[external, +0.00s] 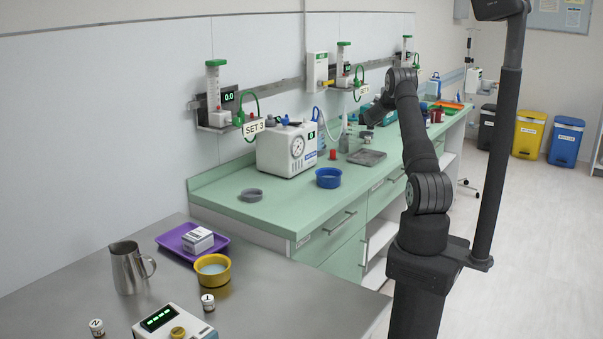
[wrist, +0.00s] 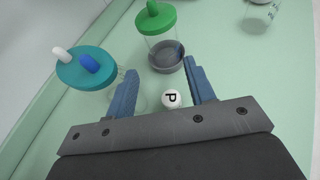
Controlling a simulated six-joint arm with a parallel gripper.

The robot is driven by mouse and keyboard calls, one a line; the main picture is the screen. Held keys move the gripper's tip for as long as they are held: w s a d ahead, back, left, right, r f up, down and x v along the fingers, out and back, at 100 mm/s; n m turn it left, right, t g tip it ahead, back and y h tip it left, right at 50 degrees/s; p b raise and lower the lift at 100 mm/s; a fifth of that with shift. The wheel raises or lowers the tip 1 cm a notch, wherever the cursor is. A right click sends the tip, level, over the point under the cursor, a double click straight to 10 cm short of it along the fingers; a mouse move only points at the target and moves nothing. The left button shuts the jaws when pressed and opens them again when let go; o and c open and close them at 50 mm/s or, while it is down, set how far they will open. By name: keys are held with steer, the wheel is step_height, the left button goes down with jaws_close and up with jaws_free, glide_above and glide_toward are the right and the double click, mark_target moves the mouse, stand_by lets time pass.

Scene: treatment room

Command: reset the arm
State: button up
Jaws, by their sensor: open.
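My gripper (wrist: 160,74) is open, with its two blue fingers apart over the green counter. A white round piece marked P (wrist: 172,98) shows between the fingers, nearer the palm; I cannot tell its height against the fingers, and they do not visibly touch it. In the external view my black arm is raised and bent over the far part of the green counter (external: 290,205), with its wrist pointing down. The gripper's fingers are too small to make out there.
A clear container with a green lid (wrist: 155,20) and grey base (wrist: 166,56) stands just beyond the fingers. A teal round top (wrist: 84,70) with white and blue knobs is left. A grey tray (external: 366,157), blue bowl (external: 328,178) and pump box (external: 287,150) stand on the counter.

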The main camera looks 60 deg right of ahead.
step_height(320, 180, up, 21)
steer(key=shift+r, duration=0.15)
stand_by(1.6)
steer(key=shift+o, duration=0.4)
